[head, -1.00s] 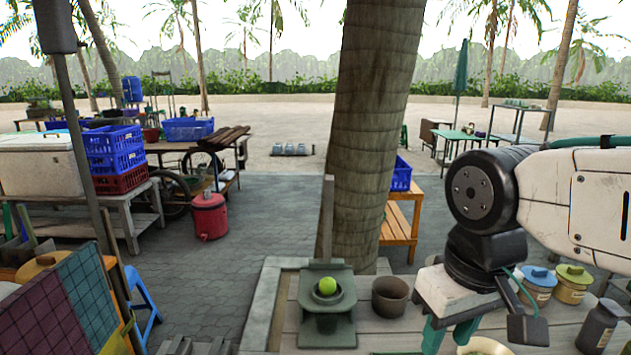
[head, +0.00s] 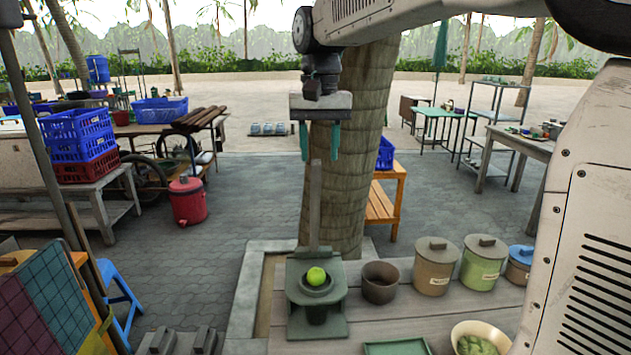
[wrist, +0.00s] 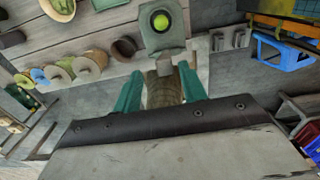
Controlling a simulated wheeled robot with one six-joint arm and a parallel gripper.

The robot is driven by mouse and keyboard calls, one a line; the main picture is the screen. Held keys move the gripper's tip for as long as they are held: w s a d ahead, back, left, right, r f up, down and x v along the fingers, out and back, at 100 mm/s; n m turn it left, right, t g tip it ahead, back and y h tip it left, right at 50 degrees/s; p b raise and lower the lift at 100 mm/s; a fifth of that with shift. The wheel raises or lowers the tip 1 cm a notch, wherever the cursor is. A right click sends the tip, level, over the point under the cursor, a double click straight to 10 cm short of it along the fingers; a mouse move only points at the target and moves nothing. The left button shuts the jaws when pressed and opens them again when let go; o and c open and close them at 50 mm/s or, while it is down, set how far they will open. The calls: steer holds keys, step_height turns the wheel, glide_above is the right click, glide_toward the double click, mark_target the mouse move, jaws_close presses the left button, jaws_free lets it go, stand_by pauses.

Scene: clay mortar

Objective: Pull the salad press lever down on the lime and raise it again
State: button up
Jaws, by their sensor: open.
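The lime (head: 316,276), bright green, sits in the cup of the dark green salad press (head: 318,325) at the counter's left part. It also shows in the wrist view (wrist: 160,21). The press lever (head: 315,200) stands upright behind the cup as a grey bar. My gripper (head: 319,157) hangs above the press with its green fingers pointing down, open and empty. The lever's top lies between the fingertips in the head view; I cannot tell the depth gap.
A brown clay bowl (head: 380,282) stands right of the press. Lidded jars (head: 436,270) stand further right, with a bowl of green leaves (head: 481,338) in front. A tree trunk (head: 345,150) rises behind the lever.

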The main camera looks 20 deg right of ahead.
mark_target(315, 192)
steer(key=shift+w+a+f, duration=0.15)
steer(key=shift+w, duration=0.5)
step_height(315, 192, down, 8)
steer(key=shift+r, duration=0.25)
jaws_close()
